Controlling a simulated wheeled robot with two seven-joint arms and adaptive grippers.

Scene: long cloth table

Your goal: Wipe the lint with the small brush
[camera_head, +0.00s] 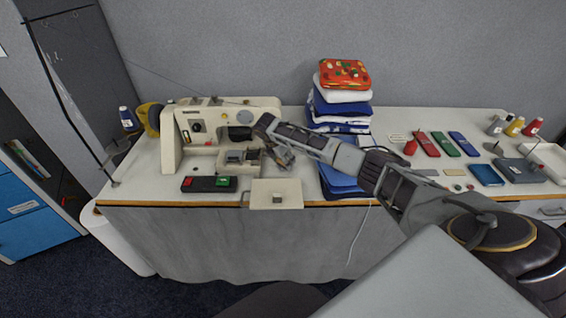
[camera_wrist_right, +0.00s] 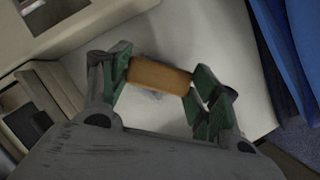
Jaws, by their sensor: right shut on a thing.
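My right gripper (camera_head: 280,157) is over the table just right of the sewing machine (camera_head: 172,140). In the right wrist view its green-padded fingers are shut on the two ends of a small brown wooden block, the small brush (camera_wrist_right: 160,76). Only the top of the brush shows; its bristles are hidden, and I cannot tell whether they touch the surface. A faint grey patch, perhaps lint (camera_wrist_right: 154,93), shows on the pale surface beside the brush. In the head view the brush is too small and covered to make out. My left gripper is not in view.
Folded cloths (camera_head: 342,98) are stacked right of my gripper, with blue cloth (camera_wrist_right: 285,50) close by in the wrist view. A black control box (camera_head: 209,184) lies at the front edge. Red, green and blue items (camera_head: 446,144) and thread spools (camera_head: 514,127) are farther right.

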